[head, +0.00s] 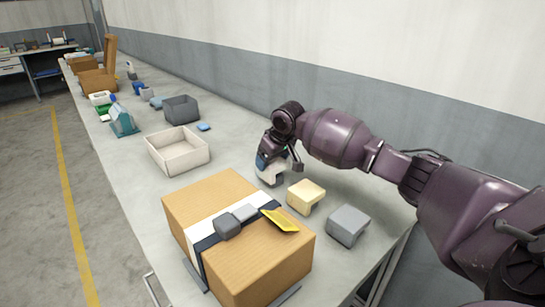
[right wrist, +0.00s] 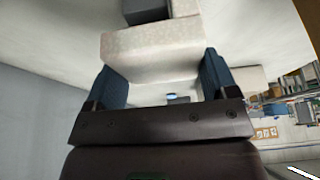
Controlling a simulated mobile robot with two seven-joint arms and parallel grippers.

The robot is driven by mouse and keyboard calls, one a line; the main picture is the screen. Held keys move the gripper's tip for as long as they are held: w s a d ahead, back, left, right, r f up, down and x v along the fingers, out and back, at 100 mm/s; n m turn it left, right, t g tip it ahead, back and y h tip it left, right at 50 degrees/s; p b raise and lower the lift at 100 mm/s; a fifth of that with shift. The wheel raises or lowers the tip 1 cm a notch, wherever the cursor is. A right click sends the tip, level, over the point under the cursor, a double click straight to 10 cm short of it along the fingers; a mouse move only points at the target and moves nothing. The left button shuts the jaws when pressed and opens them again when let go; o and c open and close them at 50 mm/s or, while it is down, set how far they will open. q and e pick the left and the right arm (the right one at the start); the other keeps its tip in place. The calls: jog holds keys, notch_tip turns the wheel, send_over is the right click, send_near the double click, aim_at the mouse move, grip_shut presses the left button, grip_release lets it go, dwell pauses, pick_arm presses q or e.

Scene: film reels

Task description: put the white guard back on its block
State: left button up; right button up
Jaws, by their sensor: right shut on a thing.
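My right gripper (head: 269,164) is low over the table behind the big wooden box, shut on a white piece (head: 268,174) that looks like the guard. In the right wrist view the white piece (right wrist: 150,45) sits between the blue finger pads of the gripper (right wrist: 160,65), with a dark grey part (right wrist: 146,11) at its far end. Whether the piece touches the table cannot be told. A wooden box (head: 205,198) bears a white and a dark band, a dark grey block (head: 228,226) on top, and a tilted yellow plate (head: 280,220). My left gripper is not in view.
A cream block (head: 306,192) and a grey block (head: 348,222) stand right of the gripper, under my arm. A cream tray (head: 178,161), a grey bin (head: 181,110) and a small blue item (head: 204,127) lie to the left. A wall runs behind the table.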

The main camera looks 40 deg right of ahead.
aim_at(276, 163)
jog(key=shift+f, duration=0.15)
jog(key=o, duration=0.8)
jog(key=shift+r, duration=0.5)
jog(key=p+v, duration=0.1)
jog(key=v, duration=0.4)
jog(key=shift+w+r, duration=0.15)
jog(key=shift+r, duration=0.05)
jog(key=p+v, duration=0.2)
jog(key=v, duration=0.5)
